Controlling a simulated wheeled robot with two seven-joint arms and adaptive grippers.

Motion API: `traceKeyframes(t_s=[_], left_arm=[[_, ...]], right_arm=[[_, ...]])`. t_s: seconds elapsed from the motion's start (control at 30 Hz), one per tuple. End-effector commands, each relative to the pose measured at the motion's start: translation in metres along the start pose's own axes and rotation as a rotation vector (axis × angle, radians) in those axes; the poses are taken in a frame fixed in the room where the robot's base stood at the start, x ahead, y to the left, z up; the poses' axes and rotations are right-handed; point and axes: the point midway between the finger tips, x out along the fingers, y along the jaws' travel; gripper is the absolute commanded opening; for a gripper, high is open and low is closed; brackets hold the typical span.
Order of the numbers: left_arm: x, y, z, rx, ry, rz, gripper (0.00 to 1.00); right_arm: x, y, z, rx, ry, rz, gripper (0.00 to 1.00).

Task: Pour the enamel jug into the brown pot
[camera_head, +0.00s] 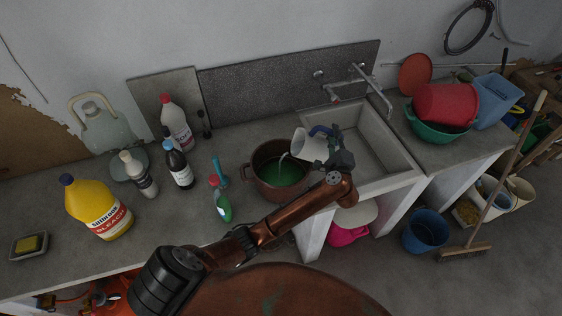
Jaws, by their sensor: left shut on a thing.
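The brown pot (257,182) stands on the grey counter just left of the sink, with green liquid (284,174) inside. The enamel jug (305,147) is white with a blue handle. It is tilted to the left above the right side of the pot, its mouth over the pot's opening, and a pale stream seems to run from it into the pot. My left gripper (334,148) is shut on the jug at its right side, by the handle. The fingertips are partly hidden. My right gripper is not in view.
A green bottle (222,204) and a blue brush (219,172) are close left of the pot. A yellow bleach bottle (99,208), a dark bottle (179,167) and a glass demijohn (104,128) stand further left. The sink (398,148) and tap (371,86) are right.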

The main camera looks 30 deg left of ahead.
Motion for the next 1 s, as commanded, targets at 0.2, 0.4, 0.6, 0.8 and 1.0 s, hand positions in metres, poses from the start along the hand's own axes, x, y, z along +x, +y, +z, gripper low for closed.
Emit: traceKeyframes(t_s=[0.2, 0.4, 0.6, 0.8, 1.0], left_arm=[[0.0005, -0.004, 0.0035, -0.015, -0.002, -0.007, 0.0], [0.0006, -0.0035, 0.0055, -0.028, -0.003, -0.007, 0.0], [0.0005, -0.0035, 0.0071, -0.04, -0.003, -0.007, 0.0], [0.0005, -0.0029, 0.0087, -0.051, -0.003, -0.006, 0.0], [0.0006, -0.0027, 0.0105, -0.065, -0.003, -0.006, 0.0]], right_arm=[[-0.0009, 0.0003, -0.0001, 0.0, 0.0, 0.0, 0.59], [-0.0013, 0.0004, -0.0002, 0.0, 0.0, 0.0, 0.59], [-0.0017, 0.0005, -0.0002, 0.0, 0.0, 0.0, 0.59], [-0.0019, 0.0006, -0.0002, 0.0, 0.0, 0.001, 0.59], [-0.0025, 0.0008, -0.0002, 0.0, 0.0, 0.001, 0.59]])
